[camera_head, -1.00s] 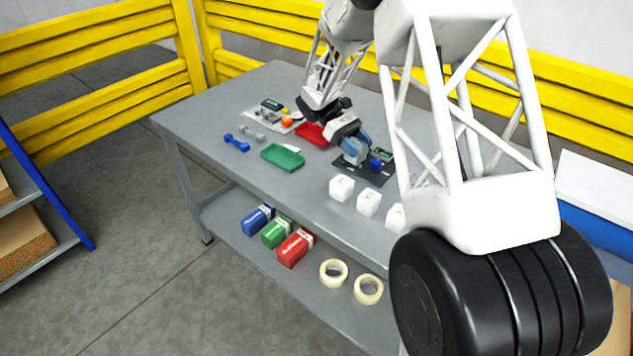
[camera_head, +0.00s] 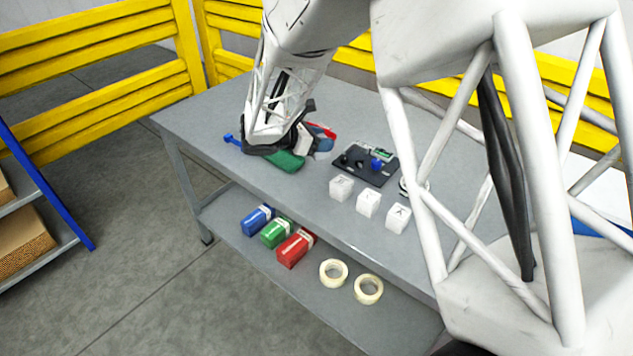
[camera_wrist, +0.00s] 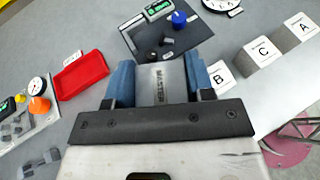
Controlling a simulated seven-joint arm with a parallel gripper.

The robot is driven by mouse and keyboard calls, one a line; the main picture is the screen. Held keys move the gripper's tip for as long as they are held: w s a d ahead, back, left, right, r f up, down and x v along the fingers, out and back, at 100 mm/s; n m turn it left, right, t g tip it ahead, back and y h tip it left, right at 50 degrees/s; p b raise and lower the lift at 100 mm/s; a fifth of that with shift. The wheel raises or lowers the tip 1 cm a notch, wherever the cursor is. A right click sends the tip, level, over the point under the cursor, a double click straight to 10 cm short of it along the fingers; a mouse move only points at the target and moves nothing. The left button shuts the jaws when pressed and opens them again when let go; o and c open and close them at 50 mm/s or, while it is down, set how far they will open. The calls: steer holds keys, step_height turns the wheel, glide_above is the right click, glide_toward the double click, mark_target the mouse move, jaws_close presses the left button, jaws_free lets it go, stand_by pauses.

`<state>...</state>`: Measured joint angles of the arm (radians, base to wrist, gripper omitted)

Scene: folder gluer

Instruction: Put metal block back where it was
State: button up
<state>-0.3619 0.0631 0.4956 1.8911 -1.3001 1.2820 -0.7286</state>
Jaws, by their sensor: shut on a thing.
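The metal block (camera_wrist: 160,84), grey and marked MASTER, sits between the two blue fingers of my gripper (camera_wrist: 159,80) in the wrist view. My gripper is shut on it. In the head view my gripper (camera_head: 318,142) is over the table near the green tray (camera_head: 285,160), left of the black mat; the block is hidden there by my arm. The black mat (camera_wrist: 184,40) carries a digital indicator (camera_wrist: 158,10), a blue knob (camera_wrist: 179,20) and small dark parts.
A red tray (camera_wrist: 82,76) lies left of my gripper in the wrist view, beside a white board (camera_wrist: 45,120) with a dial gauge, an orange ball and grey pieces.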

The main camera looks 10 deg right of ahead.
mark_target(319, 157)
steer(key=shift+a+r+n+t, duration=0.1)
steer(key=shift+a+n+t, duration=0.2)
steer(key=shift+a+t, duration=0.1)
steer(key=shift+f, duration=3.1)
steer(key=shift+f, duration=1.9)
steer(key=shift+f, duration=0.1)
steer(key=o, duration=1.2)
